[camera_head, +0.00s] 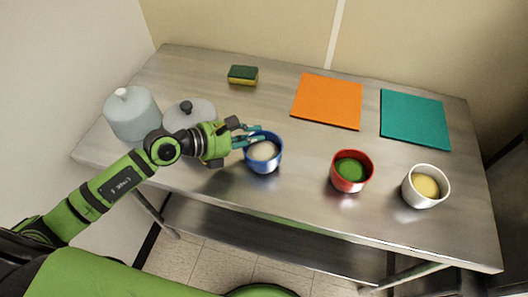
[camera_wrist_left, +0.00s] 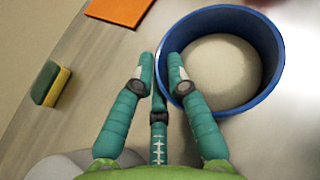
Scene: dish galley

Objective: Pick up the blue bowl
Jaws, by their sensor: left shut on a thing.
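The blue bowl (camera_head: 264,157) stands upright on the steel table, left of the red bowl, with pale grainy contents. In the left wrist view the blue bowl (camera_wrist_left: 274,85) fills the upper right. My left gripper (camera_head: 250,135) reaches in from the left at the bowl's left rim. In the left wrist view my left gripper (camera_wrist_left: 161,72) has its fingertips close together, with the bowl's near-left wall between them. The bowl appears to rest on the table. My right gripper is not in view.
A red bowl (camera_head: 336,179) with green contents and a white bowl (camera_head: 412,196) with yellow contents stand to the right. An orange mat (camera_head: 327,101), a teal mat (camera_head: 414,119) and a sponge (camera_head: 243,75) lie behind. Two lidded grey containers (camera_head: 133,116) (camera_head: 199,112) stand left.

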